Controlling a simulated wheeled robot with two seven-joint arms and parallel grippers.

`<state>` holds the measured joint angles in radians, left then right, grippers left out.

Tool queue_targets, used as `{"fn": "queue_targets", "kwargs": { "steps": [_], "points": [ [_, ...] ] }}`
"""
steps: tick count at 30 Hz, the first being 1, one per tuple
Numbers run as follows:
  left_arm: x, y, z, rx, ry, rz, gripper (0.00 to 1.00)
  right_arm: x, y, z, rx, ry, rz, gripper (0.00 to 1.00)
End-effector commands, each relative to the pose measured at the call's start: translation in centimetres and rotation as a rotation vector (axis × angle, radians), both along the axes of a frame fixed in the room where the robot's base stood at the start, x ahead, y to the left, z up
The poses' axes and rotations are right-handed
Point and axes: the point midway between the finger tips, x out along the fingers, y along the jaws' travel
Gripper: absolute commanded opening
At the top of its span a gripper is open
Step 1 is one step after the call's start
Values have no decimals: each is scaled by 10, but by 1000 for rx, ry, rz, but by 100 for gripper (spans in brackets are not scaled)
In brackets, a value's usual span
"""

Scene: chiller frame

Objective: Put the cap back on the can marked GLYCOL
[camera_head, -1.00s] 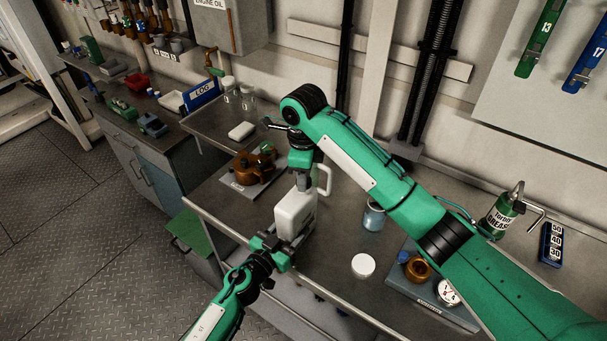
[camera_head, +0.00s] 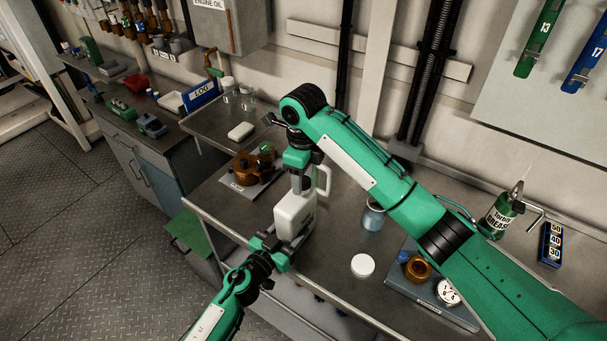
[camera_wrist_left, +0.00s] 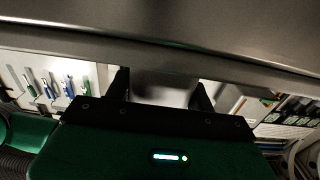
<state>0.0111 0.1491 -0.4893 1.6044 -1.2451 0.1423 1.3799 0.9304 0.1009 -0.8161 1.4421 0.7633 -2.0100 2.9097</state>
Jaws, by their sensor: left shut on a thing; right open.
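A white can (camera_head: 295,216) with a handle stands upright near the bench's front edge in the head view; I cannot read its marking. My left gripper (camera_head: 278,246) is shut on its lower front side. My right gripper (camera_head: 300,187) is open directly over the can's top, fingers pointing down. It hides the can's mouth, so I cannot tell whether a cap is there or between the fingers. A round white lid (camera_head: 363,266) lies flat on the bench to the right. In the left wrist view, dark fingers (camera_wrist_left: 162,98) flank a grey surface.
A brown valve part (camera_head: 252,168) sits on a plate behind the can. A grey-blue tin (camera_head: 374,216) stands to the right. A tray (camera_head: 432,296) with a gauge and brass part is at the front right. My right arm spans the bench.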

Motion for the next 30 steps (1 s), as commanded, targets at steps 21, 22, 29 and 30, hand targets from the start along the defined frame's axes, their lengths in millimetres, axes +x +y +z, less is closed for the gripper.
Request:
{"fn": "queue_targets", "kwargs": {
  "steps": [21,22,29,30],
  "points": [
    [-1,0,-1,0,2,-1,0,0,0,43,0,-1,4,51],
    [-1,0,-1,0,2,-1,0,0,0,43,0,-1,10,51],
    [-1,0,-1,0,2,-1,0,1,1,46,0,-5,203,51],
    [-1,0,-1,0,2,-1,0,1,1,47,-1,-6,264,51]
  ]
}}
